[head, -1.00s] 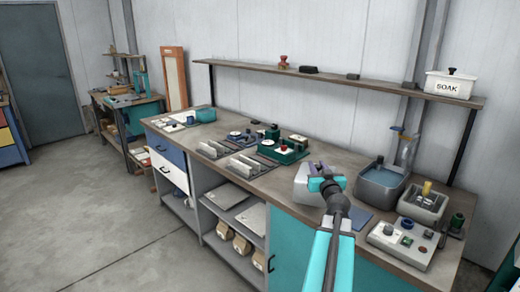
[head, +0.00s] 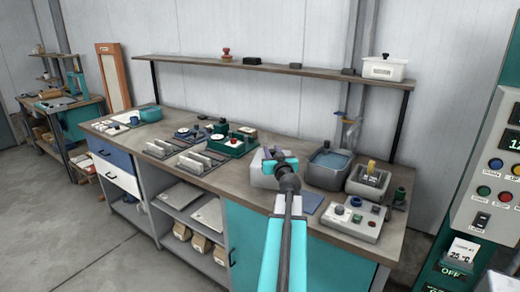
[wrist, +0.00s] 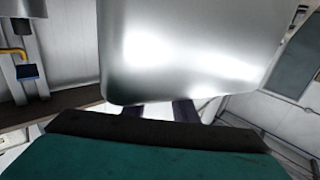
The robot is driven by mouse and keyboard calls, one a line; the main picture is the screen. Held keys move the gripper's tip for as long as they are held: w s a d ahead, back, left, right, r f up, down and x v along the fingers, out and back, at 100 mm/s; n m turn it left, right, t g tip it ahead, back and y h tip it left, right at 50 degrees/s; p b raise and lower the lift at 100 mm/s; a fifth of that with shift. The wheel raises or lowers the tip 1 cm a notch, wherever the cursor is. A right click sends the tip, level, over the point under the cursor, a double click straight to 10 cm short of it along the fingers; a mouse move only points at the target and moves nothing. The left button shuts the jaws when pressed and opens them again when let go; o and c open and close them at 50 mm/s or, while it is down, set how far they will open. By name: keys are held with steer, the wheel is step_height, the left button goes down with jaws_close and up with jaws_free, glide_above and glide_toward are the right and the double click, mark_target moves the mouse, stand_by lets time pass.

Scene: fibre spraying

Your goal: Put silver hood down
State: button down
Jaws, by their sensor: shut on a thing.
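The silver hood (head: 262,171) shows as a pale grey box shape at the end of my arm, over the workbench (head: 225,183). My gripper (head: 280,163) is shut on it. In the wrist view the hood (wrist: 185,50) fills the upper middle as a shiny metal surface. The dark fingers (wrist: 172,110) meet its lower edge. The arm hides part of the hood in the head view, and I cannot tell whether its underside touches the bench.
Right of the hood stand a water basin (head: 328,167), a grey tray (head: 367,184) and a control box (head: 346,218). A blue mat (head: 309,202) lies in front. A green device (head: 233,145) stands to the left. A control panel (head: 490,170) rises at the far right.

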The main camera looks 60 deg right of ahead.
steer(key=f+b+x, duration=0.1)
steer(key=x, duration=1)
steer(key=shift+w, duration=0.45)
steer(key=shift+d, duration=0.1)
steer(key=f, duration=0.1)
steer(key=f+b, duration=0.2)
steer(key=shift+w+d+f, duration=0.25)
steer(key=shift+w+f, duration=0.05)
steer(key=shift+f, duration=0.05)
steer(key=c, duration=1.4)
jaws_free()
steer(key=shift+f, duration=0.1)
steer(key=shift+c, duration=0.2)
